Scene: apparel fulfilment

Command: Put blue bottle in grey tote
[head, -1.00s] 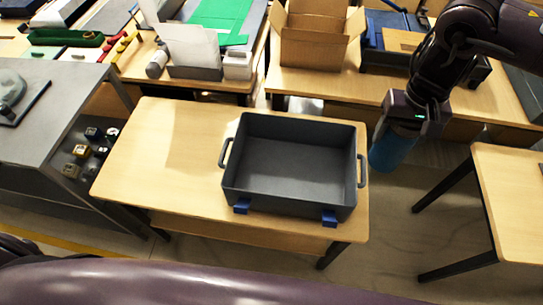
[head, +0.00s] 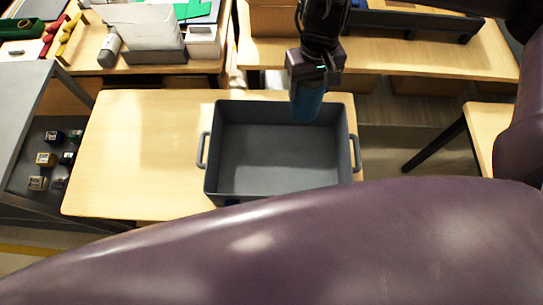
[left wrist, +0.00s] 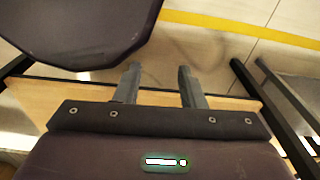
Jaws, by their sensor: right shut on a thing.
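The blue bottle (head: 308,104) hangs below my right gripper (head: 314,80), which is shut on it. In the head view the bottle overlaps the far right part of the grey tote (head: 212,165), near its back wall; I cannot tell how high above the floor of the tote it is. The tote is open, looks empty, and stands on the wooden table; my purple arm hides its front edge. My left gripper (left wrist: 158,88) shows in the left wrist view, with its two fingers apart and nothing between them.
The wooden table (head: 130,150) has free room left of the tote. Another table behind holds a cardboard box (head: 275,20). A grey shelf unit with small boxes (head: 46,159) stands at the left. A wooden table (head: 485,130) edge is at the right.

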